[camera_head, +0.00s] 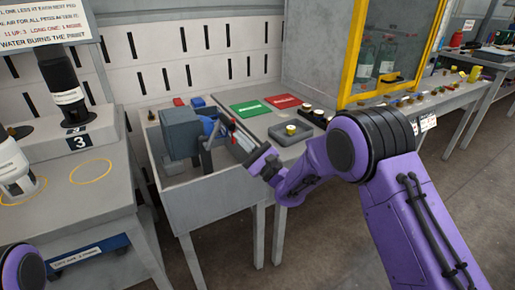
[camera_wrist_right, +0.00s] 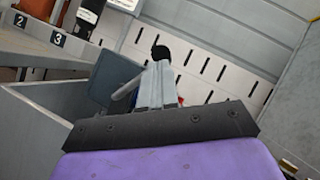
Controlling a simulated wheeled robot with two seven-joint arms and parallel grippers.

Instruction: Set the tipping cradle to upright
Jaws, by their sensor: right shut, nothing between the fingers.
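The tipping cradle (camera_head: 181,133) is a grey box with blue parts beside it, held on a grey support over an open grey basin (camera_head: 222,195). It looks tilted, but I cannot tell its exact angle. Its grey side also shows in the right wrist view (camera_wrist_right: 113,75). My right gripper (camera_head: 262,160) is shut and empty at the basin's right edge, to the right of the cradle and apart from its box. A black knob (camera_wrist_right: 160,51) shows beyond the fingers in the right wrist view. My left gripper is out of view.
A grey table right of the basin bears a green panel (camera_head: 251,108), a red panel (camera_head: 283,102) and a tray with a yellow piece (camera_head: 291,129). A yellow-framed cabinet (camera_head: 352,50) stands behind. Another table (camera_head: 95,205) is at left.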

